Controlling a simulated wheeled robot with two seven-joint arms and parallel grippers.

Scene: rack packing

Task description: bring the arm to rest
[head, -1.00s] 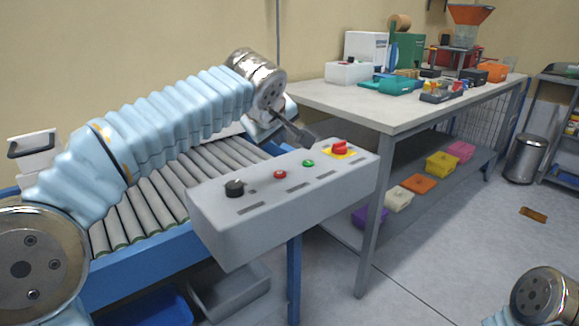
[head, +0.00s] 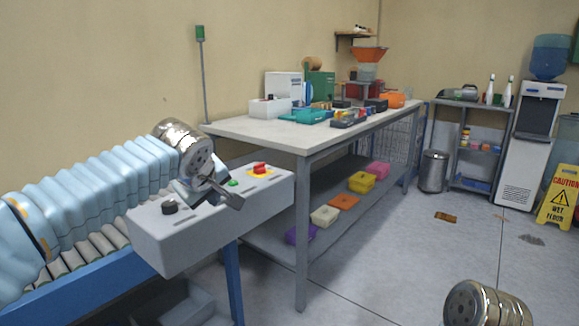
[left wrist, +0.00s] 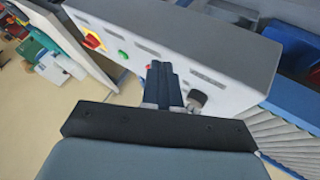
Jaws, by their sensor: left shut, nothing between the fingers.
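My left arm comes in from the left in the head view, and its gripper (head: 226,194) is shut and empty. It is in front of the grey control box (head: 240,212), covering part of its top panel. In the left wrist view the closed fingers (left wrist: 165,82) lie across the same control box (left wrist: 232,48), between its green button and black knob. I cannot tell whether they touch it. My right gripper is not in view; only a metal joint of my right arm shows at the bottom right of the head view.
The box stands beside a roller conveyor (head: 110,245). A workbench (head: 255,130) with bins and tools stands behind it, with colored boxes on its lower shelf. A trash can (head: 433,172), a water cooler (head: 528,150) and a yellow caution sign (head: 558,203) are at the right. The floor between is mostly clear.

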